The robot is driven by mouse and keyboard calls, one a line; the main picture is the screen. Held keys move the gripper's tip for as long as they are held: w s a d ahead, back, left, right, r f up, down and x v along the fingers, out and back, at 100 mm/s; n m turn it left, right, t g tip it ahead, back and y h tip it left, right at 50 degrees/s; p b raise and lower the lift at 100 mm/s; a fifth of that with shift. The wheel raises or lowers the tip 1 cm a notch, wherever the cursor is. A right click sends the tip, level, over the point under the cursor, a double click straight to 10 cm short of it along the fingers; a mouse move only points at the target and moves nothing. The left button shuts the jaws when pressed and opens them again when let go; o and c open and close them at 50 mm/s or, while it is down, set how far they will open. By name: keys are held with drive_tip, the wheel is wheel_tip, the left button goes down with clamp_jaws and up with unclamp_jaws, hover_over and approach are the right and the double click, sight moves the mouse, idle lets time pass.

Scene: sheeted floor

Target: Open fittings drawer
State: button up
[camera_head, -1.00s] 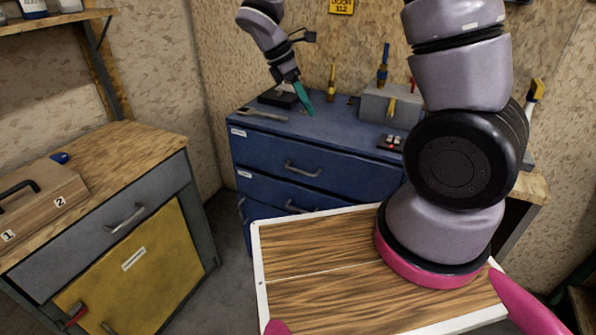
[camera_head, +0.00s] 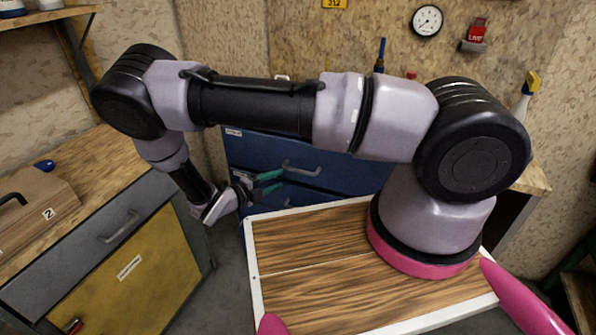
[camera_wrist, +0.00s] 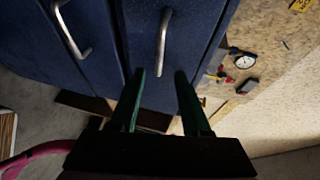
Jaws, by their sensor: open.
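The blue drawer cabinet (camera_head: 240,150) stands behind my base, its drawers looking closed. The upper drawer's grey bar handle (camera_head: 301,168) shows just right of my gripper (camera_head: 272,182) in the head view. In the wrist view my gripper (camera_wrist: 159,74) has its two green fingers apart and empty. That upper handle (camera_wrist: 163,42) lies ahead, lined up with the gap between the fingertips and not gripped. A second drawer handle (camera_wrist: 72,30) is to its left. I cannot read which drawer is labelled fittings.
My arm hides the cabinet's top. A workbench with a grey drawer (camera_head: 120,222) and yellow door (camera_head: 135,285) stands at the left, close to my wrist. A wooden case (camera_head: 35,205) sits on it. A gauge (camera_head: 427,21) and red lock (camera_head: 475,36) hang on the wall.

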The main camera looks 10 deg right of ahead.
sight(299, 171)
drive_tip(key=x, duration=1)
drive_tip(key=shift+w+d+f, duration=0.15)
drive_tip(key=shift+w+d, duration=0.1)
clamp_jaws()
idle(1.1)
